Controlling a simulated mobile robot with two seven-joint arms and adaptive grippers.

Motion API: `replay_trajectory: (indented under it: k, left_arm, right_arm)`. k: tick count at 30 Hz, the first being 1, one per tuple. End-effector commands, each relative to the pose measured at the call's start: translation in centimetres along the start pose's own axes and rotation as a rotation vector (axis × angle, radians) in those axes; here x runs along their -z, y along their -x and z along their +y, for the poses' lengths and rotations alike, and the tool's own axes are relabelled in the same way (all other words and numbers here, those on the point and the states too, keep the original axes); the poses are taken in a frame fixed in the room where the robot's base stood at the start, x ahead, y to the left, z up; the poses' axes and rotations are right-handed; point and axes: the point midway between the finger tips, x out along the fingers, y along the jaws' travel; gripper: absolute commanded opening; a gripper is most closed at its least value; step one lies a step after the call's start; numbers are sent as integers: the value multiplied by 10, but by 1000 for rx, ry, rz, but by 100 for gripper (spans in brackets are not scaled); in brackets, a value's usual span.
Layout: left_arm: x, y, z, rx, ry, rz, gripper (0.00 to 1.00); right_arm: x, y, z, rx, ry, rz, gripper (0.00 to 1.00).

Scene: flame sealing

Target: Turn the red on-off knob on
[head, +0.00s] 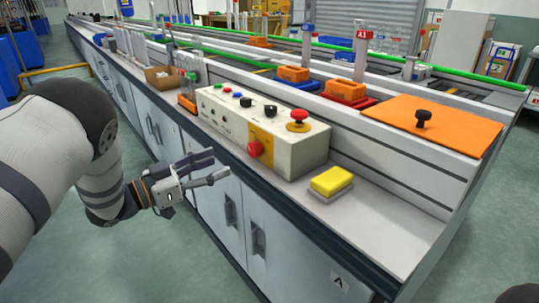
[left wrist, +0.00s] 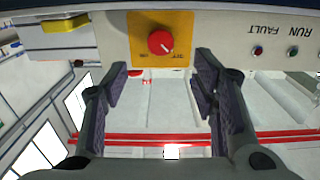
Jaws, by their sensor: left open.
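The red on-off knob (head: 254,149) sits on a yellow plate on the front of a cream control box (head: 292,155). In the left wrist view, the knob (left wrist: 161,42) shows at the top centre, on its orange-yellow plate (left wrist: 146,22) with small lettering below it. My left gripper (head: 220,166) is open and empty, in front of the bench and to the left of the knob. In the left wrist view its two fingers (left wrist: 160,82) stand apart, with the knob between and beyond their tips, not touched. My right gripper is not in view.
A red mushroom button (head: 298,115) stands on top of the box. A yellow sponge-like block (head: 331,181) lies right of the box on the bench. An orange board (head: 430,125) with a black knob is at the right. Cabinet doors are below the bench edge.

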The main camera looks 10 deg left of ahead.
Motion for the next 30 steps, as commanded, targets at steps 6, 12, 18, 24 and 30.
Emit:
replay_trajectory:
  k: [6, 12, 18, 24, 30]
  left_arm:
    - [-2, -57, 2, -2, -1, 1, 53]
    - [-2, -94, 1, 1, 1, -1, 53]
    - [-1, -105, 0, 4, 2, -1, 53]
    - [-1, -104, 0, 4, 2, -1, 46]
    - [-1, -104, 0, 4, 2, -2, 5]
  right_arm:
    - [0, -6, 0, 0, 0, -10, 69]
    - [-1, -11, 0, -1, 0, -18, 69]
    - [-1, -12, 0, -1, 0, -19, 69]
    - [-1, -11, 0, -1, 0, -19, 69]
    - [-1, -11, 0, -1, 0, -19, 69]
